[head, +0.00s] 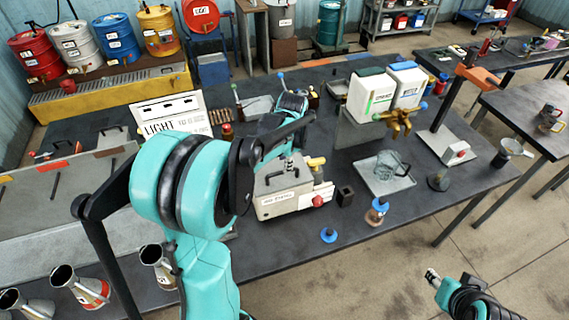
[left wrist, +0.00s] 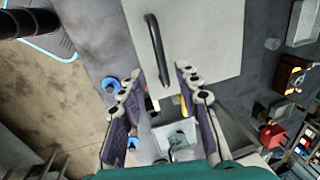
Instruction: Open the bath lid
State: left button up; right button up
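The bath (head: 290,202) is a pale box with a label and a red knob (head: 318,201) on its front, standing mid-table in the head view. In the left wrist view its light grey lid (left wrist: 205,35) lies flat with a dark bar handle (left wrist: 154,50); the lid looks shut. My left gripper (left wrist: 160,85) is open and empty, its fingers apart, with the handle just ahead of the fingertips. In the head view my left arm partly hides the bath and this gripper. My right gripper (head: 432,278) is at the lower right, away from the table, its fingers too small to judge.
Two white jugs (head: 372,95) stand behind the bath at right. A clear jug (head: 388,162) sits on a tray (head: 372,182). A small black block (head: 345,195) and a blue ring (head: 328,235) lie near the bath. Metal measures (head: 80,287) stand at lower left.

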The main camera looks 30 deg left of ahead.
pick_arm(q)
jog(key=f, duration=0.3)
jog(key=a+f, duration=0.1)
jog(key=f, duration=0.1)
jog(key=shift+w+f, duration=0.15)
jog(key=shift+w, duration=0.2)
jog(key=shift+d, duration=0.1)
grip_shut()
